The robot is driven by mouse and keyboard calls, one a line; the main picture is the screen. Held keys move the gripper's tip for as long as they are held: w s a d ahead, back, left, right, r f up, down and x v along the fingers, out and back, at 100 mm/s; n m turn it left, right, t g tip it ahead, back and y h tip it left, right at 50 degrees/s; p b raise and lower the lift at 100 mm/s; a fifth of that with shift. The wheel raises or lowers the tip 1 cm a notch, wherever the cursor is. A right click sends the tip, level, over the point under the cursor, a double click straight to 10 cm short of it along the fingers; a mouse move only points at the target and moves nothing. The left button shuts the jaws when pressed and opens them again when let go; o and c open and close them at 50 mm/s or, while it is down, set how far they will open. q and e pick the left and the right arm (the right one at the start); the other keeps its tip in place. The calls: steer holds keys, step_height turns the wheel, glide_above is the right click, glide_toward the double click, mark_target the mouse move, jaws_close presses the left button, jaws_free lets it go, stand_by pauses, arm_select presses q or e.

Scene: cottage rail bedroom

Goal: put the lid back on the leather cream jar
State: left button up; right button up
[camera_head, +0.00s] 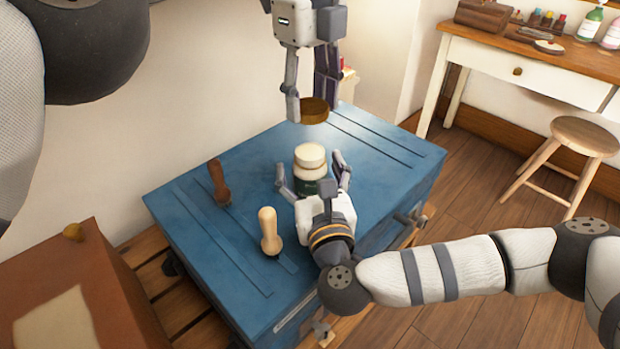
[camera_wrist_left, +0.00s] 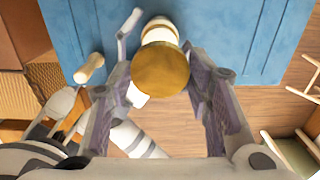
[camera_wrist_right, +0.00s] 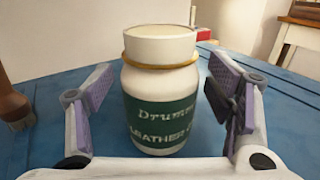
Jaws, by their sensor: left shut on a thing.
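The leather cream jar (camera_head: 309,170) stands upright on the blue chest top (camera_head: 375,150). In the right wrist view the jar (camera_wrist_right: 160,90) is white with a green label, a gold ring below its neck and a pale top. My left gripper (camera_head: 309,103) is shut on the round golden-brown lid (camera_head: 314,112) and holds it above the jar, apart from it. The lid (camera_wrist_left: 161,70) partly hides the jar in the left wrist view. My right gripper (camera_wrist_right: 160,82) is open low around the jar, one finger on each side, with a clear gap at the left finger.
A brown box (camera_head: 95,285) is at lower left. A desk (camera_head: 530,58) and stool (camera_head: 583,135) stand at right. The chest's far right top is clear.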

jaws_close()
arm_select(q)
glide_above(310, 151)
steer(key=shift+f, duration=2.5)
steer(key=shift+f, duration=0.9)
steer(key=shift+f, duration=0.55)
